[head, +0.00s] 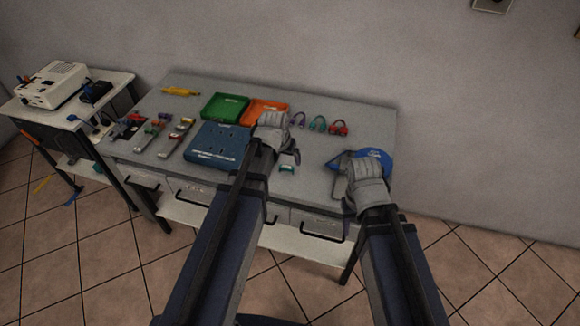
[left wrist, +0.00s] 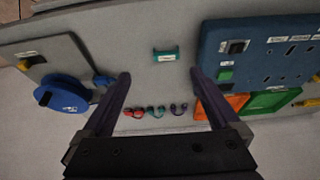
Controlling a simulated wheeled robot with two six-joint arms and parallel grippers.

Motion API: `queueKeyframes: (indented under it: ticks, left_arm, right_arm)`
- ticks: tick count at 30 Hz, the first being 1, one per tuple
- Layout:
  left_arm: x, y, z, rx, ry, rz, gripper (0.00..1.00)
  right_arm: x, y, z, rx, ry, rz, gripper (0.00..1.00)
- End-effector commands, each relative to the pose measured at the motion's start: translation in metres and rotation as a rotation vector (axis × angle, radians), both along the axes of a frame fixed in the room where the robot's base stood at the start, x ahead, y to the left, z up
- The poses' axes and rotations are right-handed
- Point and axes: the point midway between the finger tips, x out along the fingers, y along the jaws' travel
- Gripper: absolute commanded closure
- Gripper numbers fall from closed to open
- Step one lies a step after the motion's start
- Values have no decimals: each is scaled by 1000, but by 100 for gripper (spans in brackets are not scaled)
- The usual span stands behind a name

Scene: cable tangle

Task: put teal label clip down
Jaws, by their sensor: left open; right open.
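The teal label clip (head: 287,168) lies on the grey bench top near its front edge, to the right of the blue panel. In the left wrist view the clip (left wrist: 165,56) shows its pale label and lies apart from both fingers. My left gripper (head: 290,156) is open above the bench, just behind the clip in the head view. In the left wrist view its fingers (left wrist: 160,77) are spread with nothing between them. My right gripper (head: 340,168) is open near the blue reel (head: 376,158), partly hidden by its own wrist.
The blue panel (head: 218,146), green tray (head: 225,107) and orange tray (head: 264,108) stand left of my left gripper. Purple, teal and red cable loops (head: 318,124) lie at the back. Small parts (head: 178,135) lie at the left. Bench around the clip is clear.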

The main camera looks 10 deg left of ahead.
Motion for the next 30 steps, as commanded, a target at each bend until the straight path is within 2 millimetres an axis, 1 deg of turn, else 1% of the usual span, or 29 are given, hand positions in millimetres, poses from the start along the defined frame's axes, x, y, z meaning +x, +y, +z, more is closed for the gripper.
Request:
queueKeyframes:
  ticks: [1,2,3,5,6,9,12,15,17,30]
  left_arm:
    - [-18,-20,-3,5,35,-32,4]
    - [-30,-32,-5,12,62,-52,4]
    - [-48,-49,-8,25,104,-82,4]
    - [-78,-72,-11,46,168,-126,4]
    - [-96,-84,-12,64,209,-152,4]
    - [-138,-107,-14,107,298,-206,4]
    - [-167,-119,-14,143,360,-240,4]
    - [-181,-124,-14,165,391,-257,4]
    - [-184,-125,-13,170,400,-258,4]
    - [-183,-125,-13,170,400,-258,4]
  right_arm:
    - [0,0,0,0,0,0,50]
    - [0,0,0,0,0,0,50]
    - [0,0,0,0,0,0,50]
    - [0,0,0,0,0,0,50]
    - [0,0,0,0,0,0,50]
    - [0,0,0,0,0,0,50]
    - [0,0,0,0,0,0,50]
    - [0,0,0,0,0,0,50]
    - [0,0,0,0,0,0,50]
    - [0,0,0,0,0,0,50]
